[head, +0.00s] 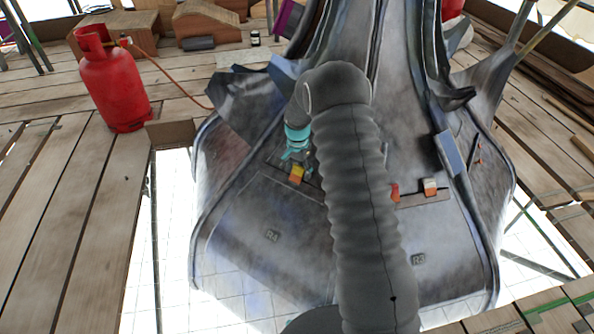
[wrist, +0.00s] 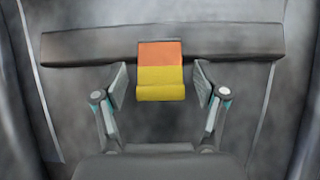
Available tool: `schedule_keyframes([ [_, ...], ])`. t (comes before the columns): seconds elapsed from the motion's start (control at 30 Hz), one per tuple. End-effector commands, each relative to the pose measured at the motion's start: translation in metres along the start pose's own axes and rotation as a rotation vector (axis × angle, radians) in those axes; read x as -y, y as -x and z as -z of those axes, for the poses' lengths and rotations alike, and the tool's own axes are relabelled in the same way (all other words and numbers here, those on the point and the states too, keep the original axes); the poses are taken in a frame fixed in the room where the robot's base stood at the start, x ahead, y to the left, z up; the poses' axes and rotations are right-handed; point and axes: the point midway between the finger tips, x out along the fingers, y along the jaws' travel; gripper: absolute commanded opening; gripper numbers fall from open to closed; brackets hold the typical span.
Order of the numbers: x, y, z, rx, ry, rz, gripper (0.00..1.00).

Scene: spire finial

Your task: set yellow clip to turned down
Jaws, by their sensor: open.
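The yellow clip (head: 297,173) sits on the left panel of the grey metal spire in the head view. In the wrist view, the clip (wrist: 161,88) has an orange upper part and a yellow lower part, and it hangs over a dark horizontal bar (wrist: 80,46). My gripper (wrist: 160,84) is open, with one finger on each side of the clip's lower part and a small gap on both sides. In the head view, my gripper (head: 296,154) is just above the clip, and my arm hides part of the panel beside it.
On the right panel are a red-orange clip (head: 394,192) and an orange and white clip (head: 430,187) on a similar bar. A red gas bottle (head: 112,85) stands on the planks at left. Open gaps lie beside the spire's base.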

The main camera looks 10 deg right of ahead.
Motion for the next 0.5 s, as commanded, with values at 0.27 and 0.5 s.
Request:
schedule_keyframes([
  [0.27, 0.0002, 0.0001, -0.0002, 0.0, 0.0, 0.0, 0.54],
  [0.5, 0.0002, 0.0001, -0.0002, 0.0, 0.0, 0.0, 0.12],
])
